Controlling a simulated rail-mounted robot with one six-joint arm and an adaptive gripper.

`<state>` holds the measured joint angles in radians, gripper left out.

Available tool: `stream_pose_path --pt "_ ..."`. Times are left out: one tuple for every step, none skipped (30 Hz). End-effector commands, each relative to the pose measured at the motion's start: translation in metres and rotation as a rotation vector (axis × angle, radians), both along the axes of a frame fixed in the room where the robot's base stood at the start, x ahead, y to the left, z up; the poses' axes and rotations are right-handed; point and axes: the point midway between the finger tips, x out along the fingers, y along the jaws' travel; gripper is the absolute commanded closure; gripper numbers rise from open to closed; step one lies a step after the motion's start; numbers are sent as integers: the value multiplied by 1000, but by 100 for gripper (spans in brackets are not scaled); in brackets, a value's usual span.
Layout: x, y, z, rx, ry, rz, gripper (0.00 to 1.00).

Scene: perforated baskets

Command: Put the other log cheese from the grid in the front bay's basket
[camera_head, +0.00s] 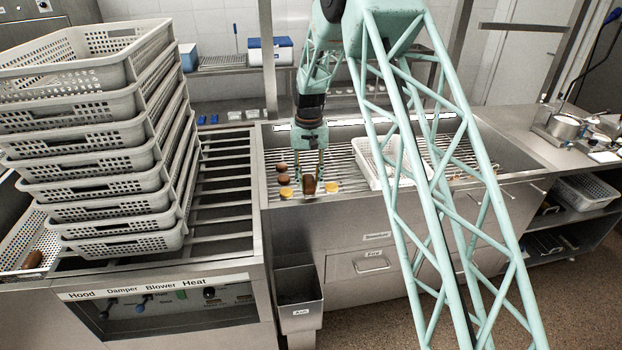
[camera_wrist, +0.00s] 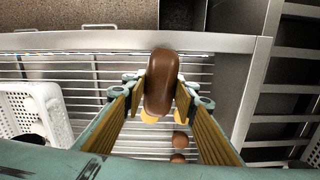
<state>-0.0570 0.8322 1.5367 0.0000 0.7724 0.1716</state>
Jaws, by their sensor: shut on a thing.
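A brown log cheese (camera_head: 309,185) is between the fingers of my gripper (camera_head: 315,172), at the front edge of the grid (camera_head: 345,198). In the wrist view the same log cheese (camera_wrist: 161,82) stands lengthwise between the two finger pads (camera_wrist: 160,100), and the gripper is shut on it. I cannot tell whether it touches the grid bars. Another brown log (camera_head: 33,259) lies in a perforated basket (camera_head: 12,262) at the far left, beside the tall stack. I cannot tell from labels which bay is the front one.
Round brown (camera_head: 281,167) and yellow (camera_head: 331,187) pieces lie on the grid close to my gripper. A white perforated basket (camera_head: 367,173) stands on the grid to the right. A tall basket stack (camera_head: 115,190) stands left, with bare rails (camera_head: 222,190) between.

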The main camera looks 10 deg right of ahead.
Motion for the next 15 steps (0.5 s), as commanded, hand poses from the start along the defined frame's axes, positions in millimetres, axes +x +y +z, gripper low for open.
stream_pose_path --pt "-4 2 8 0 0 -2 87" --pt "-7 3 10 0 1 -4 87" --pt "-10 4 13 0 1 -8 87" --pt "-12 5 15 0 1 -10 87" --pt "-15 6 17 0 0 -12 87" --pt "-19 7 20 0 1 -15 87" --pt "-22 8 22 0 2 -17 87" --pt "-26 8 25 0 2 -18 87" --pt "-30 9 28 0 1 -20 87" --pt "-34 10 30 0 1 -21 87" --pt "-38 10 32 0 1 -22 87" --pt "-45 9 34 0 2 -23 87" --pt "-50 9 35 0 2 -23 87" --pt "-56 8 36 -1 3 -22 87" --pt "-65 6 37 -1 3 -20 87"
